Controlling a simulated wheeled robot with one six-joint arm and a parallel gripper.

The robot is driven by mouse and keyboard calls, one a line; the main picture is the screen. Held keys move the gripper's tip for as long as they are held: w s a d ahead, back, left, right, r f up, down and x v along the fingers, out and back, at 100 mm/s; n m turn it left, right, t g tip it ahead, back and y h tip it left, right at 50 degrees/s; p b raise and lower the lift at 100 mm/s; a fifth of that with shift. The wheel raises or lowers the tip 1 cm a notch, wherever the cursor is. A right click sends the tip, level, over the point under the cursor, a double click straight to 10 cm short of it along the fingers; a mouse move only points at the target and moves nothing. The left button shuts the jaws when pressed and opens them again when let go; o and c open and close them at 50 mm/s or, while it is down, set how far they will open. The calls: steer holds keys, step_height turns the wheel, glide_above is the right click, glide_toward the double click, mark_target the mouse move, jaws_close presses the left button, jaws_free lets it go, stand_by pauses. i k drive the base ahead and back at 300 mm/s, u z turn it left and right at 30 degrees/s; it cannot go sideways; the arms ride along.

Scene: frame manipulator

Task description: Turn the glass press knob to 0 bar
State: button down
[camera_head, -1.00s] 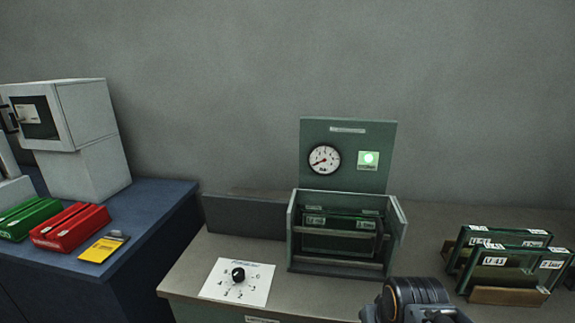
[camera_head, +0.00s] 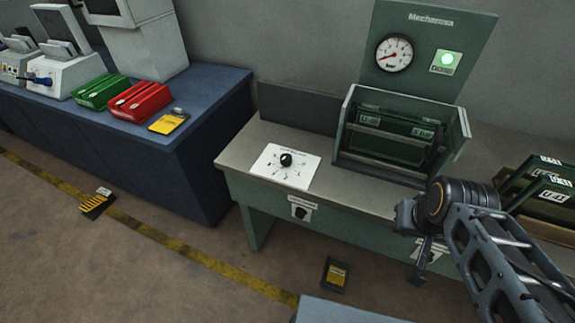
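A black knob (camera_head: 286,160) sits on a white dial sheet (camera_head: 268,172) on the bench top, left of the press; its numbers are too small to read. The green press (camera_head: 350,140) holds dark glass panels. Its round gauge (camera_head: 394,53) has a red needle pointing lower left; the exact reading is unclear. A second black knob (camera_head: 301,213) is on the bench's front face under a label. My arm's elbow is in front of the bench at right. A dark part below it, perhaps my gripper (camera_head: 420,268), hangs beside the bench front, apart from both knobs; its fingers are unclear.
A green light (camera_head: 446,59) glows on the press panel. More glass panels stand in a rack (camera_head: 545,228) at right. A blue bench (camera_head: 205,110) with green and red cases stands left. Open floor (camera_head: 150,275) lies in front, with a yellow line.

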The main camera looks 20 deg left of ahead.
mark_target(286, 159)
steer(key=k, duration=1.15)
steer(key=u, duration=1.1)
steer(key=i, duration=1.5)
steer(key=z, duration=0.35)
